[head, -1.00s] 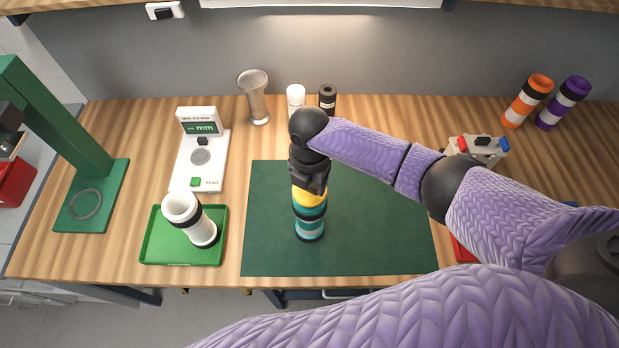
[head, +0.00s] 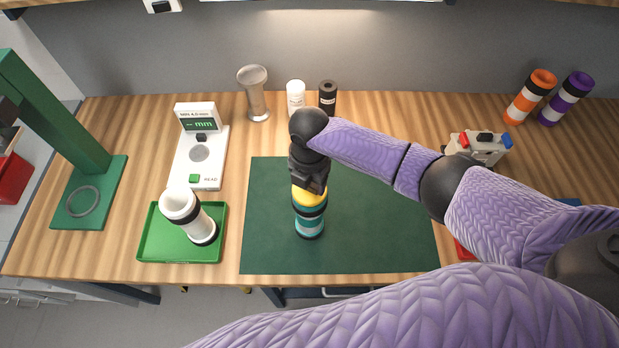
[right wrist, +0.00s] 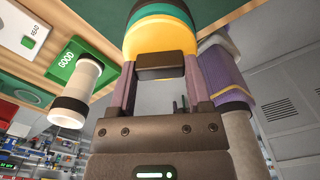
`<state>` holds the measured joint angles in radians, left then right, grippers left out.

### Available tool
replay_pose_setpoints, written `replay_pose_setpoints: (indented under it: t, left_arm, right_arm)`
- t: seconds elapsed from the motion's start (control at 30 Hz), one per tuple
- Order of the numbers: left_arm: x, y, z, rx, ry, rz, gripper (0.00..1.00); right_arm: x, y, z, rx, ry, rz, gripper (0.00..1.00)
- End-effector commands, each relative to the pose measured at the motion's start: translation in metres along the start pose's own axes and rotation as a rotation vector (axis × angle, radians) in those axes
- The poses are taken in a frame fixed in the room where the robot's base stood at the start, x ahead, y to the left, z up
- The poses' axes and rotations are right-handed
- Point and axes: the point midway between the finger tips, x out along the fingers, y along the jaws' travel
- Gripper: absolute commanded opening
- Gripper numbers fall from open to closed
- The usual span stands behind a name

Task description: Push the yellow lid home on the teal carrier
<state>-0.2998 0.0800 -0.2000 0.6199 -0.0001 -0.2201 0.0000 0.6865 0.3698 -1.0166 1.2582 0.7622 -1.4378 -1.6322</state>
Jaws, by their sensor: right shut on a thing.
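The teal carrier (head: 309,229), with teal, dark and pale bands, stands upright on the green mat (head: 375,225). The yellow lid (head: 311,198) is on its top end, below my right gripper (head: 309,184). In the right wrist view, the yellow lid (right wrist: 160,38) lies between the two fingers of my right gripper (right wrist: 156,80), which is shut on it. Teal and dark bands of the carrier (right wrist: 160,8) show beyond the lid. The fingers hide part of the lid, and I cannot tell whether a gap is left at the seam. My left gripper is out of view.
A green tray (head: 152,247) with a white, black-banded carrier (head: 193,217) is left of the mat. A measuring device (head: 200,155) stands behind it. A metal cup (head: 254,92) and two small bottles stand at the back. Orange and purple carriers (head: 565,97) are far right.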

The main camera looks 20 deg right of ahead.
Motion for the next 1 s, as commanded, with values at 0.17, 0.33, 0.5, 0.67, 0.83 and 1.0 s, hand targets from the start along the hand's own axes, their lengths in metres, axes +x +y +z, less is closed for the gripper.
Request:
replay_pose_setpoints:
  t: [0.17, 0.33, 0.5, 0.67, 0.83, 1.0]
  left_arm:
    - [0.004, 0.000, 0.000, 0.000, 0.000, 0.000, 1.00]
    - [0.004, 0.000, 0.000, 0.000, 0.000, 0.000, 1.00]
    - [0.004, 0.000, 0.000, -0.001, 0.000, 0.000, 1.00]
    - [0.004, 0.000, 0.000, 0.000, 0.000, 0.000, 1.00]
    - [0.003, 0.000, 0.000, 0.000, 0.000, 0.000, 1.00]
    - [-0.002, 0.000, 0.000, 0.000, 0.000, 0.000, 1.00]
  right_arm:
    - [0.005, -0.001, 0.000, 0.000, 0.001, -0.002, 0.06]
    - [0.005, -0.001, 0.000, 0.000, 0.001, -0.002, 0.06]
    - [0.005, -0.001, 0.000, 0.000, 0.000, -0.002, 0.78]
    - [0.005, 0.000, 0.000, 0.000, 0.000, -0.002, 1.00]
    - [0.004, 0.000, 0.000, 0.000, 0.000, -0.001, 1.00]
    - [-0.027, 0.000, 0.001, -0.002, -0.002, 0.002, 1.00]
